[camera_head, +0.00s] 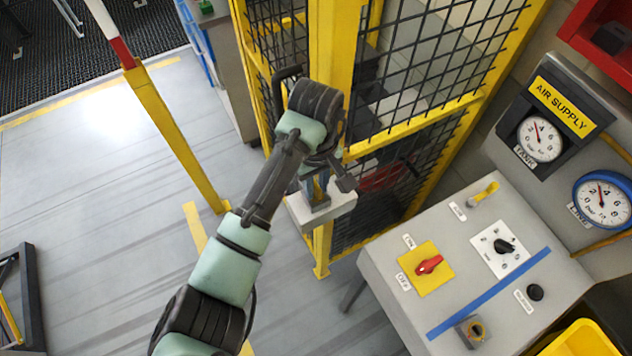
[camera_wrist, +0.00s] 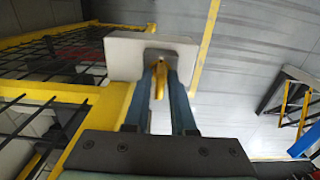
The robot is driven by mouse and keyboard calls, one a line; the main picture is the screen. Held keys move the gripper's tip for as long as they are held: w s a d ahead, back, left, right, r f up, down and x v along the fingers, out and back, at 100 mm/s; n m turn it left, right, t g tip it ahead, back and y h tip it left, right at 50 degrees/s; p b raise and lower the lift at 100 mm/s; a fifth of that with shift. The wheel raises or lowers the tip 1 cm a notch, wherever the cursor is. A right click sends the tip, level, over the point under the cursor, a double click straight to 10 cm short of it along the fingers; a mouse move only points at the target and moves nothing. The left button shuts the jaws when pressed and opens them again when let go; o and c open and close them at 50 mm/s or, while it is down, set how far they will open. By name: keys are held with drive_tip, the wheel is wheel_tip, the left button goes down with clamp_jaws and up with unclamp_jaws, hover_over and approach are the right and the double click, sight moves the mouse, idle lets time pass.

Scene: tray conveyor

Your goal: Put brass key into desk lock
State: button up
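The brass key (camera_wrist: 159,82) shows in the wrist view between my gripper's two blue fingers. In the head view my gripper (camera_head: 319,197) points down at this white block (camera_head: 341,205), beside the yellow fence post. Little or no gap shows between fingers and key, and I cannot tell whether they touch it. The likely desk lock (camera_head: 472,331), a small grey block with a brass-coloured ring, is on the desk's front edge, apart from my gripper.
The grey desk (camera_head: 388,262) stands at right, with a red switch (camera_head: 429,264) on a yellow plate, a black knob (camera_head: 504,246) and a yellow-handled part (camera_head: 484,193). The yellow mesh fence (camera_head: 440,60) is close behind my gripper. Open floor lies left.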

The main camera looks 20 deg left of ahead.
sight(316, 184)
clamp_jaws()
drive_tip(key=shift+r+p, duration=1.9)
drive_tip(key=shift+p, duration=0.4)
wheel_tip(316, 184, up, 4)
drive_tip(key=p, duration=0.4)
drive_tip(key=shift+f, duration=0.1)
